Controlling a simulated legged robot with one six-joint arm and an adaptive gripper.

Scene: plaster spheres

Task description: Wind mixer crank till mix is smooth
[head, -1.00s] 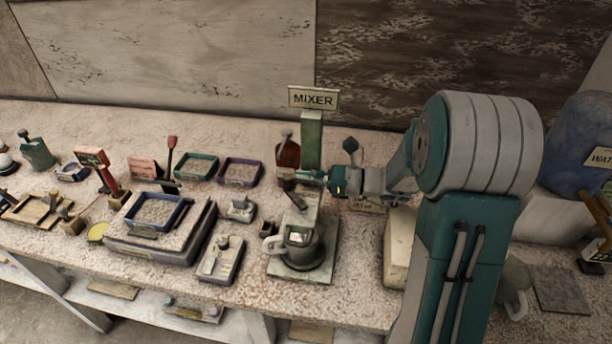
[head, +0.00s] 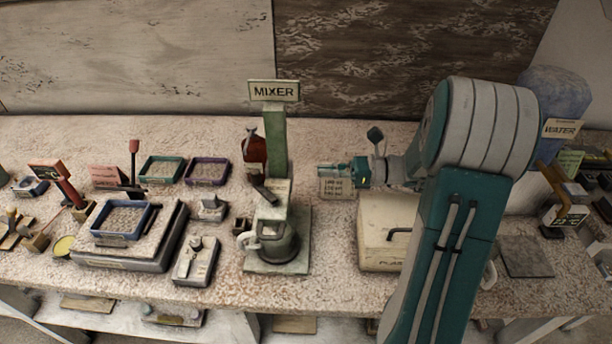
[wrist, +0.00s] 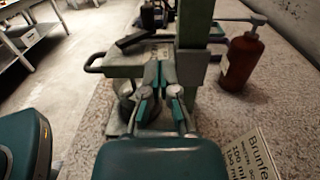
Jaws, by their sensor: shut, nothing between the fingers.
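The mixer is a green stand with a post (head: 277,140) and a MIXER sign (head: 273,91) on top. A grey mug-like pot (head: 277,243) stands on its base. A dark bar (head: 264,189) tilts from its head and also shows in the wrist view (wrist: 135,41); I cannot tell whether it is the crank. My gripper (head: 324,170) is right of the post, apart from it, pointing left. In the wrist view my gripper (wrist: 160,70) has its fingertips together and empty, in front of the mixer. The mix inside the pot cannot be seen.
A brown pump bottle (head: 254,148) stands behind the mixer, and also shows in the wrist view (wrist: 241,60). A printed card (head: 335,181) is near my gripper. A pale plaster box (head: 382,222) stands right of the mixer. Trays (head: 125,219) and small tools crowd the left.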

